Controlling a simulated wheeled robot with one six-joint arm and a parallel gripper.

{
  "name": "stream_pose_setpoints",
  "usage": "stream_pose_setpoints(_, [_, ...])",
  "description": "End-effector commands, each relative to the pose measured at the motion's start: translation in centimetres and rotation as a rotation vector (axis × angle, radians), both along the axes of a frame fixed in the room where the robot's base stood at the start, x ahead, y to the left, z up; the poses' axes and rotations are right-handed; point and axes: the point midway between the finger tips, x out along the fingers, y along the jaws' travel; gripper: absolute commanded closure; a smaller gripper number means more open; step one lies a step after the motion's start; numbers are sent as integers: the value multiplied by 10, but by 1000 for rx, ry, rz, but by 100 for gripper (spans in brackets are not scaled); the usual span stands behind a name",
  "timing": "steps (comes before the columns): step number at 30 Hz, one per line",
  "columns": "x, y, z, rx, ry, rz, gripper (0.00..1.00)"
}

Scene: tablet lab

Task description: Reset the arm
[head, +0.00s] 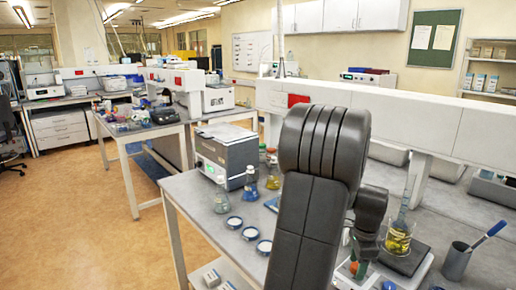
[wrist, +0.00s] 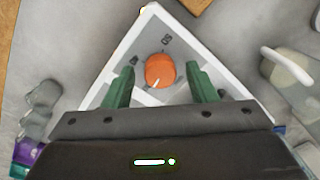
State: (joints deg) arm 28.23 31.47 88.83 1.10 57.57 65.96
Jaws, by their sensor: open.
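My arm rises large in the middle of the head view and bends down at the right toward the bench. In the wrist view my gripper (wrist: 160,82) is open, with its two green fingers apart. An orange round knob (wrist: 160,69) with a white pointer mark shows between the fingertips. It sits on a white-edged panel (wrist: 150,22) with dark markings. I cannot tell whether the fingers touch the knob. In the head view my arm largely hides the gripper and this device.
The bench (head: 190,190) holds a grey box-shaped instrument (head: 228,155), flasks (head: 251,183) and small round dishes (head: 264,247) left of my arm. A beaker with yellow contents (head: 398,240) and a grey cup with a pen (head: 456,262) stand right. The floor at left (head: 80,215) is clear.

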Motion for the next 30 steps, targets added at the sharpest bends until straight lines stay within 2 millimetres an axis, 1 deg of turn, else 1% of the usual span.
stream_pose_setpoints(21, [0,-1,0,0,1,535,48])
stream_pose_setpoints(25, [0,-1,0,1,1,597,48])
stream_pose_setpoints(30, [0,-1,11,0,0,595,48])
